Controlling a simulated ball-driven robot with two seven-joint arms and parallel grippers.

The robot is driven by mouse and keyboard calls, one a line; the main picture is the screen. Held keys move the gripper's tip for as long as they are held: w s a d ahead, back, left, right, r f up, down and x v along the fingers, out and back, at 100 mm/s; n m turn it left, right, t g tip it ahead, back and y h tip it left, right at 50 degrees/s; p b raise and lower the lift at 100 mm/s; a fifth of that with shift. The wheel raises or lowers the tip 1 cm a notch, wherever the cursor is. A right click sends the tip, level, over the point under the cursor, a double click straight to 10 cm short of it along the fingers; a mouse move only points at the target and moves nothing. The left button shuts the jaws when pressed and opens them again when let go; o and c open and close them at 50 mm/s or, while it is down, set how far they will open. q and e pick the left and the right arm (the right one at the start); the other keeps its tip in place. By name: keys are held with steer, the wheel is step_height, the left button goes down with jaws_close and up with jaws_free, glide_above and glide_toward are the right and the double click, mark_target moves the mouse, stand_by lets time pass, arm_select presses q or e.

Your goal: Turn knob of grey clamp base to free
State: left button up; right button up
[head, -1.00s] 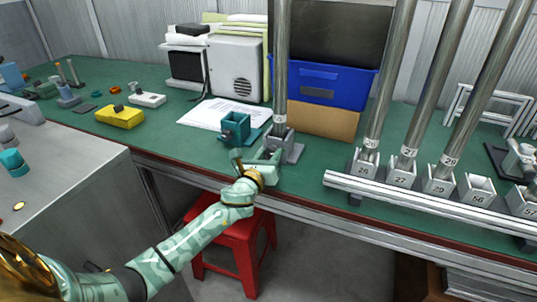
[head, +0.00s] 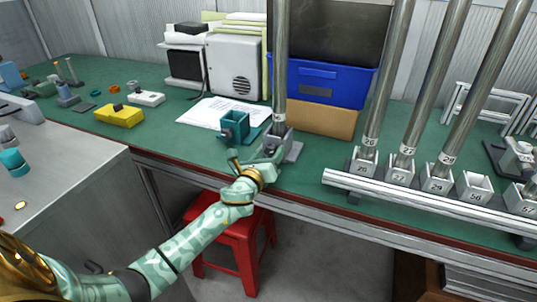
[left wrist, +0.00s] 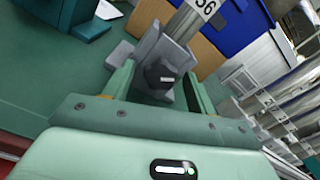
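The grey clamp base (head: 291,150) stands at the table's front edge, with a metal pole (head: 280,60) upright in it. In the left wrist view the clamp base (left wrist: 178,52) has a dark grey knob (left wrist: 160,76) with a white mark on the side facing me. My left gripper (head: 250,160) is in front of the base; in the left wrist view its fingers (left wrist: 156,84) are open, one on each side of the knob with gaps. The knob is mostly hidden by the gripper in the head view. My right gripper is not in view.
A teal clamp (head: 235,127) stands just left of the grey base. A paper sheet (head: 200,112) and a blue bin (head: 325,82) lie behind. At right, a metal rail (head: 430,198) fronts several numbered holders with poles. A red stool (head: 235,235) is below the table.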

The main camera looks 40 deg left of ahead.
arm_select(q)
steer(key=shift+s+d, duration=0.1)
steer(key=shift+s, duration=0.4)
steer(key=p+v, duration=0.3)
steer(key=v, duration=1.2)
steer(key=shift+s+d+r, duration=0.1)
steer(key=shift+d, duration=0.05)
